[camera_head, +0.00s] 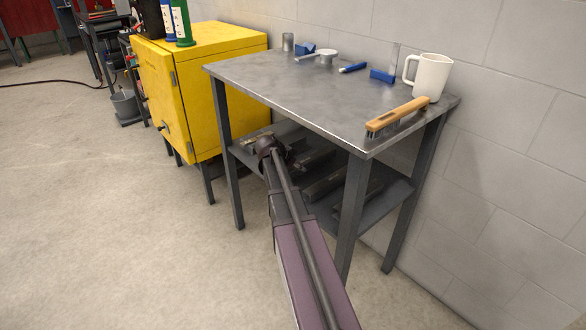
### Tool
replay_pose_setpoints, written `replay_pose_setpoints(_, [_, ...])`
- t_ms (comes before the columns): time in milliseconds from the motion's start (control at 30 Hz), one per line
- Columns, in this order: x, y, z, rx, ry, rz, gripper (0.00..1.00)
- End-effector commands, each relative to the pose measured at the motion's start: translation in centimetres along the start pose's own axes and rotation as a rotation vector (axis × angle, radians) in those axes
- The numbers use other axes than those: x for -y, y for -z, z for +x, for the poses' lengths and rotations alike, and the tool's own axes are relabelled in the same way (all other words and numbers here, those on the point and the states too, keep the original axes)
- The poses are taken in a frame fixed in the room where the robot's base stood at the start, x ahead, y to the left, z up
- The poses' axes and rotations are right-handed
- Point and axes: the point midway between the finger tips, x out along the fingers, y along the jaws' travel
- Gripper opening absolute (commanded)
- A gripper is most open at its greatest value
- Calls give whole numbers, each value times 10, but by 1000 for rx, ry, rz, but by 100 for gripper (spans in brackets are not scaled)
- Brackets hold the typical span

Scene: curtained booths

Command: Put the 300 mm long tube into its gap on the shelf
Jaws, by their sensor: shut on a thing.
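My arm reaches from the bottom of the view to the lower shelf of the grey metal table. My gripper (267,143) is at the front left of this lower shelf (370,212), under the tabletop. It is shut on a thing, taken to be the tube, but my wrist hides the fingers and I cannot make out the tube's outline. Several dark long pieces (325,184) lie on the lower shelf to the right of my gripper. The gap cannot be made out from here, as the shelf is in shadow and partly behind my arm.
The tabletop (290,85) is close above my gripper, with a front leg (229,160) to the left and another (352,215) to the right. A brush (398,115) and white mug (431,76) stand on top. A yellow cabinet (205,100) is left. Front floor is clear.

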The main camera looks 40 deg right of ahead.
Motion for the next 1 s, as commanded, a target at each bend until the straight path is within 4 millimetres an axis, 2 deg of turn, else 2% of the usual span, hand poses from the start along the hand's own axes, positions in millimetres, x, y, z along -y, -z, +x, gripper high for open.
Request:
replay_pose_setpoints(233, [1,12,15,-3,0,0,0])
replay_pose_setpoints(500, [0,2,24,-2,1,-1,0])
replay_pose_setpoints(933, [0,1,25,-2,1,-1,0])
replay_pose_setpoints(967, [0,1,25,-2,1,-1,60])
replay_pose_setpoints(1000, [0,0,25,-2,1,-1,72])
